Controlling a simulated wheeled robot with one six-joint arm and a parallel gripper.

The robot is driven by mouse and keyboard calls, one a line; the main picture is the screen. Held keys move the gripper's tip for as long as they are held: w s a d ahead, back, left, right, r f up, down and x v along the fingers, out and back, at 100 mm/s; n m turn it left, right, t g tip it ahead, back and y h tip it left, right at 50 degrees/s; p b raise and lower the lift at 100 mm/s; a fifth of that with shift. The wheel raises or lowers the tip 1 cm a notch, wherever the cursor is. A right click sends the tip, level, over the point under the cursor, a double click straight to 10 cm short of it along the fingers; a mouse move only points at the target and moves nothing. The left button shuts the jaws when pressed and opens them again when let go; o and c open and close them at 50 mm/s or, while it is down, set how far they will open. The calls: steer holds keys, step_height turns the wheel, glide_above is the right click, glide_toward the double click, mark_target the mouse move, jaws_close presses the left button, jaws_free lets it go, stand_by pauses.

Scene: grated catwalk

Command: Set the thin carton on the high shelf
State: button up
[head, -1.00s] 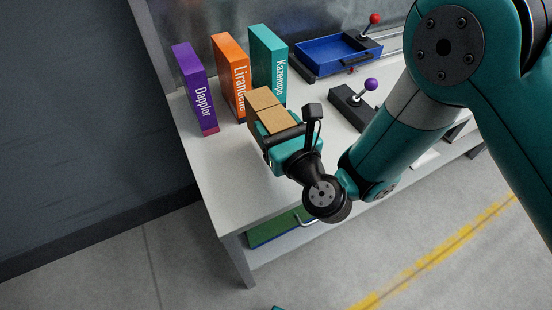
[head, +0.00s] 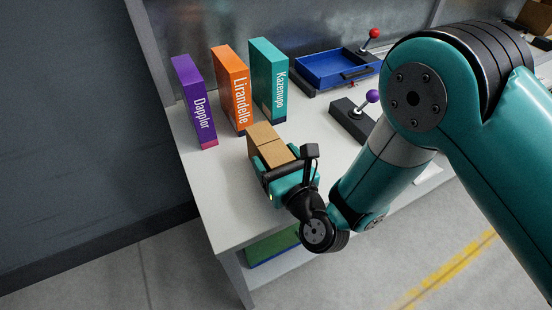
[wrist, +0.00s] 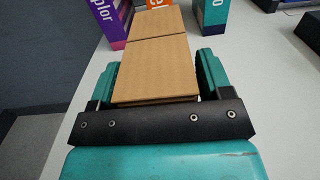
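A thin brown carton (head: 268,140) with a seam across its top sits in my gripper (head: 283,168). In the wrist view the carton (wrist: 155,65) lies between the two teal fingers (wrist: 158,78) and points away from the camera, toward the upright boxes. My gripper is shut on it, and its near end lies close to the black palm bar. The carton is over the left part of the light grey bench top (head: 215,190); I cannot tell how far above. A lower shelf (head: 280,268) shows under the bench top. No separate higher shelf is in view.
Upright purple (head: 194,103), orange (head: 231,90) and teal (head: 268,82) boxes stand just beyond the carton. A blue tray (head: 335,68), a purple-knobbed lever (head: 352,115) and a red-knobbed lever (head: 369,44) are to the right. The bench's front left is clear.

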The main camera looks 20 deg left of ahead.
steer(key=shift+o, duration=0.7)
steer(key=shift+r, duration=0.1)
